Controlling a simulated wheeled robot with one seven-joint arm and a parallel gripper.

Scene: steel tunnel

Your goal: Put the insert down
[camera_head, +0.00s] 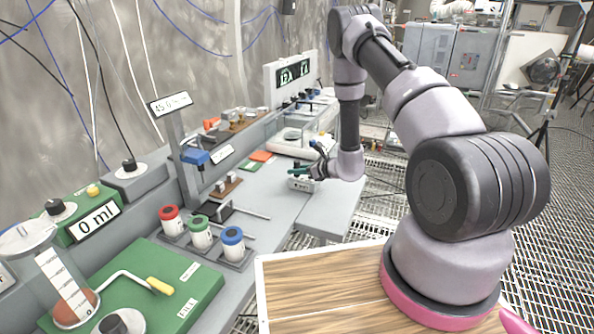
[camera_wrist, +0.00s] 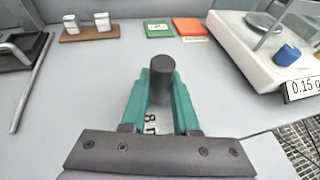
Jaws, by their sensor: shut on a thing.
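My gripper (camera_wrist: 162,85) has green fingers, shut on the insert (camera_wrist: 161,63), whose dark, round knob-like end shows between the fingertips in the wrist view. A pale face with dark characters shows lower down between the fingers, partly hidden. In the head view my gripper (camera_head: 306,172) is small and far off, over the right part of the grey bench (camera_head: 325,208). I cannot tell whether the insert touches the bench.
Green (camera_wrist: 157,30) and orange (camera_wrist: 190,27) pads lie beyond the gripper. A white scale (camera_wrist: 245,45) reading 0.15 g stands right. A wooden block with pale weights (camera_wrist: 88,30) and a metal rod (camera_wrist: 33,85) lie left. Bare bench surrounds the gripper.

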